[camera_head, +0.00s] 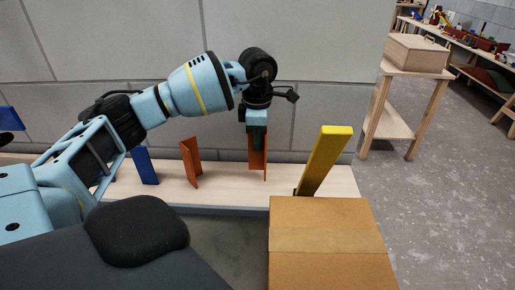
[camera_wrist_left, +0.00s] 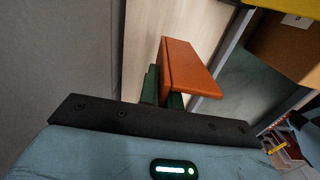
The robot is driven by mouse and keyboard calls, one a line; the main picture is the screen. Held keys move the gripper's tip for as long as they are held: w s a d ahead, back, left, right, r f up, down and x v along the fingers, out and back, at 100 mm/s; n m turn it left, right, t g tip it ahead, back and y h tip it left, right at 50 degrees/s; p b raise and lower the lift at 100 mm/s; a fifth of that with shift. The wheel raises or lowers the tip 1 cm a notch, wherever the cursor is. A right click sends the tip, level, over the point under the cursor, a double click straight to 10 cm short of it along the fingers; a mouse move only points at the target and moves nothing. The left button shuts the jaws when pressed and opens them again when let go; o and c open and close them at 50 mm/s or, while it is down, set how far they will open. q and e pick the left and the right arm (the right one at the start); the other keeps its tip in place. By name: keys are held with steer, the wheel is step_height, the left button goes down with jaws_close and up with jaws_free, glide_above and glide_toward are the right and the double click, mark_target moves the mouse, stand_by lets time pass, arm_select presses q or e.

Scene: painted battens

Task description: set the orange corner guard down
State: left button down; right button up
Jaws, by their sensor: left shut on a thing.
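My left gripper (camera_head: 258,140) points down over the pale bench (camera_head: 225,190), its green fingers shut on an orange corner guard (camera_head: 258,165). The guard is upright, and its lower end is at or close to the bench top; I cannot tell whether it touches. In the left wrist view the guard (camera_wrist_left: 190,68) sits between the green fingers (camera_wrist_left: 162,95), which hide part of it. A second orange corner guard (camera_head: 190,162) stands upright on the bench to the left, apart from the held one. My right gripper is not in view.
A blue piece (camera_head: 145,166) stands further left. A yellow batten (camera_head: 325,160) rises tilted to the right of the held guard, behind a cardboard box (camera_head: 330,240). A grey wall (camera_head: 330,60) is behind the bench. A wooden stand (camera_head: 405,95) is at the right.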

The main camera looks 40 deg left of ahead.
arm_select(q)
steer(key=shift+w+a+f, duration=0.1)
steer(key=shift+w+f, duration=0.05)
steer(key=shift+f, duration=0.75)
steer(key=shift+w+a+f, duration=0.1)
steer(key=shift+w+f, duration=0.05)
steer(key=shift+f, duration=0.75)
steer(key=shift+f, duration=0.15)
steer(key=c, duration=1.6)
jaws_free()
step_height(320, 180, up, 12)
steer(key=shift+r, duration=0.2)
steer(key=shift+f, duration=0.1)
